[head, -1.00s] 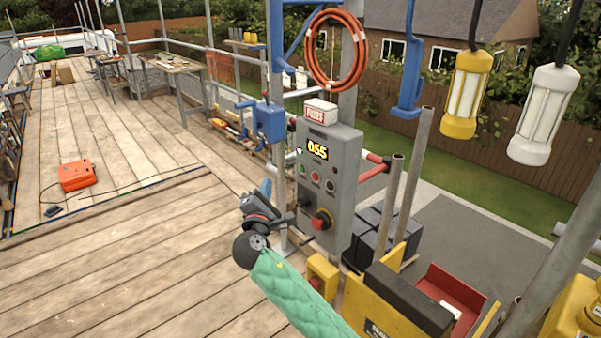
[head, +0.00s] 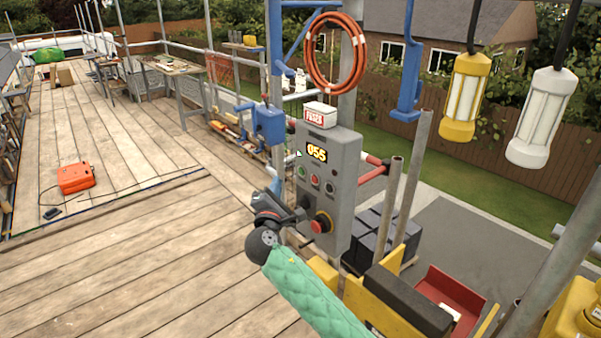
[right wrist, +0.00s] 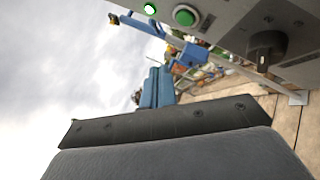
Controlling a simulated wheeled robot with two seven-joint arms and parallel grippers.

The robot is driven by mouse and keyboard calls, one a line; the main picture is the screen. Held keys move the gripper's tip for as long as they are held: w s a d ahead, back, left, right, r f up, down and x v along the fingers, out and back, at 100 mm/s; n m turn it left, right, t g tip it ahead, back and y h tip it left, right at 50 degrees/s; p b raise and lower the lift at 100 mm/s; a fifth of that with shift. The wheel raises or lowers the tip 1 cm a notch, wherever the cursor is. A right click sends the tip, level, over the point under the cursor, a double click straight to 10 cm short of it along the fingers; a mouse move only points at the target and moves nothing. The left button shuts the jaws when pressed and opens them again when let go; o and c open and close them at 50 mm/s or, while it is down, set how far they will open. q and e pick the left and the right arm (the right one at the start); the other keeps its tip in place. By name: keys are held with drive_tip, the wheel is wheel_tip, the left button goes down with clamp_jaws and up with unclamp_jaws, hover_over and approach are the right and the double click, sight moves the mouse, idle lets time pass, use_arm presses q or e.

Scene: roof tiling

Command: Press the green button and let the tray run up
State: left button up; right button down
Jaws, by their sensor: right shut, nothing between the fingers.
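The grey control box (head: 338,160) is fixed to a post and its display reads 055. The green button (head: 302,170) is at the left of its button row, with a red button (head: 315,180) beside it. In the right wrist view the green button (right wrist: 186,15) shows at the top, close to a lit green lamp (right wrist: 150,9). My right gripper (head: 275,187) is shut and empty, just left of the box and a little below the green button, apart from it. Its blue fingers (right wrist: 156,87) show in the wrist view. My left gripper is out of view. I cannot tell which part is the tray.
A red emergency knob (head: 321,223) and a black knob (right wrist: 267,48) stick out of the box. A yellow frame with a red bin (head: 448,297) is at lower right. Lamps (head: 466,97) hang at right. The plank deck (head: 130,250) is mostly clear at left.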

sight(301, 172)
drive_tip(key=w+d, duration=0.1)
drive_tip(key=d, duration=0.1)
drive_tip(key=w+d, duration=0.2)
drive_tip(key=shift+w+d, duration=0.1)
drive_tip(key=shift+d, duration=0.1)
idle(1.2)
drive_tip(key=shift+w+d, duration=0.1)
drive_tip(key=shift+d, duration=0.05)
idle(0.7)
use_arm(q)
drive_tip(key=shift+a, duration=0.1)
use_arm(e)
drive_tip(key=shift+w+d, duration=0.1)
drive_tip(key=shift+d, duration=0.1)
